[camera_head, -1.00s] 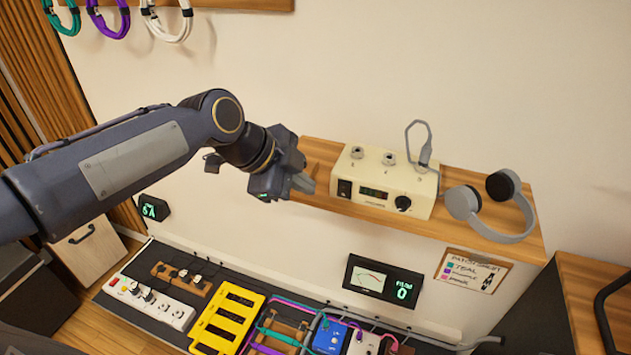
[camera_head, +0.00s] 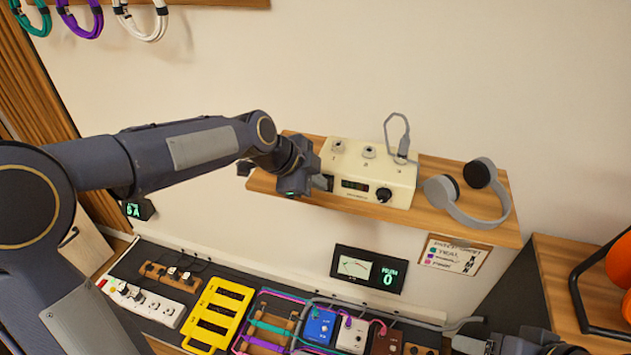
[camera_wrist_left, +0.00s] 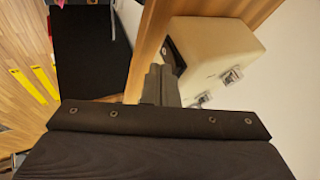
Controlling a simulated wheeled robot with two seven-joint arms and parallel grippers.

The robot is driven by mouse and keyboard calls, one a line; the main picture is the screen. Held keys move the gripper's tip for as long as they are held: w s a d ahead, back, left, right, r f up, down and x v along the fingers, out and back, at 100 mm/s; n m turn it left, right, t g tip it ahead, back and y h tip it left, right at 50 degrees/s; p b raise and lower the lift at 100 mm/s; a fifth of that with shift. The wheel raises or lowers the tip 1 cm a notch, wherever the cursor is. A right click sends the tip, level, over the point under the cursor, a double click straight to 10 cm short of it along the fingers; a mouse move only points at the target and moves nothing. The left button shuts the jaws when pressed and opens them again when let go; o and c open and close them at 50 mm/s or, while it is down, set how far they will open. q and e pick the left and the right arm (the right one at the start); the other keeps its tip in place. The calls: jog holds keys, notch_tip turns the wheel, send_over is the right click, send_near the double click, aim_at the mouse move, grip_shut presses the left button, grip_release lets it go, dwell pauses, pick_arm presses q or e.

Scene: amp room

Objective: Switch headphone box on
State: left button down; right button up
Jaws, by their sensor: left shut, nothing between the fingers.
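The cream headphone box (camera_head: 362,160) sits on the wooden wall shelf, with jacks on top, a small display (camera_head: 355,184) and a black knob (camera_head: 383,195) on its front. My left gripper (camera_head: 325,182) is shut and empty at the left end of the box's front, where it hides the rocker switch in the head view. In the left wrist view the closed fingers (camera_wrist_left: 160,85) are right by the box (camera_wrist_left: 215,52); I cannot tell if they touch the switch. My right gripper (camera_head: 468,343) shows at the bottom right edge; its jaws are unclear.
Grey headphones (camera_head: 465,206) lie on the shelf (camera_head: 435,220) right of the box. Below are a meter panel (camera_head: 368,270), a note card (camera_head: 453,254), a yellow pedal frame (camera_head: 218,314) and a white power strip (camera_head: 150,303). The wall above the box is bare.

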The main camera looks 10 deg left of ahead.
pick_arm(q)
jog(key=shift+w+r+g+p, duration=0.15)
jog(key=shift+w+g+p, duration=0.3)
jog(key=shift+p, duration=0.2)
jog(key=shift+r, duration=0.1)
jog(key=shift+r+p, duration=0.45)
jog(key=shift+r, duration=0.25)
jog(key=shift+d, duration=0.1)
